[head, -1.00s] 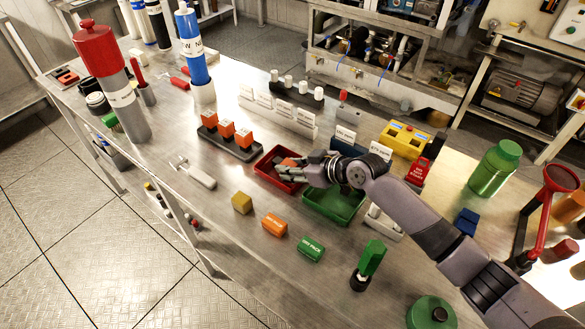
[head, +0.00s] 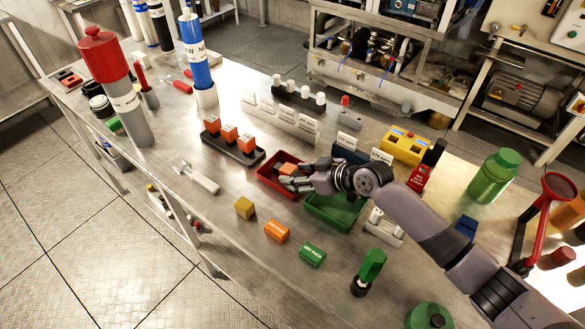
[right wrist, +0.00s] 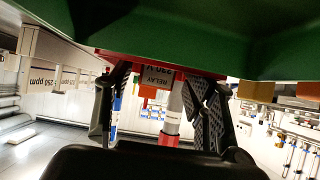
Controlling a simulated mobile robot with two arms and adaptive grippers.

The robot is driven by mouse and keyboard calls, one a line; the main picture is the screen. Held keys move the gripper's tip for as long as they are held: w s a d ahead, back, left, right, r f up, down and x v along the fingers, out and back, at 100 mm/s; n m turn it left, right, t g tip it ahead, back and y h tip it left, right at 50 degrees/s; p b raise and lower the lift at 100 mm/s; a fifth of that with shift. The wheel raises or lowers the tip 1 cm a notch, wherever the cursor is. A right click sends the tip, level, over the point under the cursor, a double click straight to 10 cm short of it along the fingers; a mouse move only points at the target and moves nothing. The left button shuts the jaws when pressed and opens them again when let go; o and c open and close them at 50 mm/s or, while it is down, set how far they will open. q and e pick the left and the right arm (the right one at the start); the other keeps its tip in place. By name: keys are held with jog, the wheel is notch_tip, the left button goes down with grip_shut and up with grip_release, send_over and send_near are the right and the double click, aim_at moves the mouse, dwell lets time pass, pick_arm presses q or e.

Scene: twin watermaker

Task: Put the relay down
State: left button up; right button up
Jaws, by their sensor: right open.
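An orange relay (head: 289,169) lies in the red tray (head: 264,186) in the head view. Its label reads RELAY 230 V, seen upside down in the right wrist view, where the relay (right wrist: 156,82) shows beyond my fingers. My right gripper (head: 287,185) is open at the near side of the relay, low over the red tray. In the right wrist view the two fingers (right wrist: 160,112) stand wide apart with the relay ahead between them. Whether a finger still touches it I cannot tell. My left gripper is not in view.
A green tray (head: 330,217) lies under my right wrist, beside the red tray. A black rack (head: 235,147) holds several orange relays to the left. Yellow, orange and green blocks (head: 277,230) stand in front.

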jog(key=p+v, duration=0.4)
jog(key=v, duration=0.5)
jog(key=shift+d+r, duration=0.2)
jog(key=shift+r, duration=0.15)
jog(key=shift+s+d+r, duration=0.25)
jog(key=shift+d, duration=0.05)
